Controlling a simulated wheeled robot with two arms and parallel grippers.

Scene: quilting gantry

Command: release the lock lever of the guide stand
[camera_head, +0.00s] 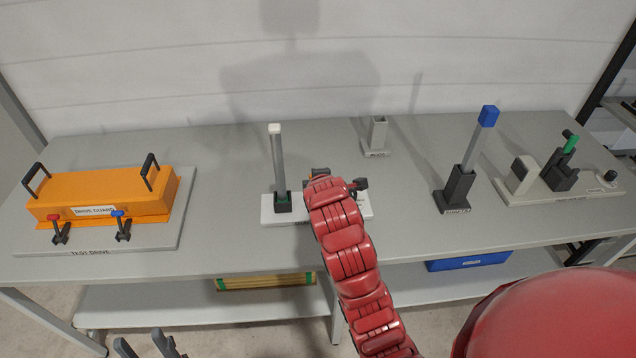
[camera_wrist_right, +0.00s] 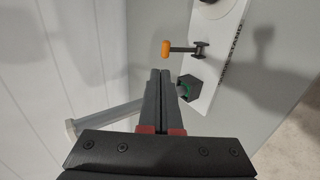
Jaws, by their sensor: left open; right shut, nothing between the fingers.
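The guide stand has a white base plate (camera_head: 268,214) near the middle of the bench; it also shows in the right wrist view (camera_wrist_right: 213,75). A grey post with a white top (camera_head: 277,155) rises from a dark socket with green on it. The lock lever (camera_wrist_right: 181,49), a dark arm with an orange end, sticks out sideways from a dark pivot on the plate. My right gripper (camera_wrist_right: 160,72) is shut and empty, its tips just short of the lever. In the head view my red right arm hides most of this area. My left gripper (camera_head: 145,344) is open, low at the bottom left, away from the bench.
An orange cover (camera_head: 100,197) with two handles sits on a test drive plate at the left. A small grey socket (camera_head: 376,135) stands behind the guide stand. A blue-topped post (camera_head: 470,160) and a fixture with a green handle (camera_head: 560,165) stand at the right.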

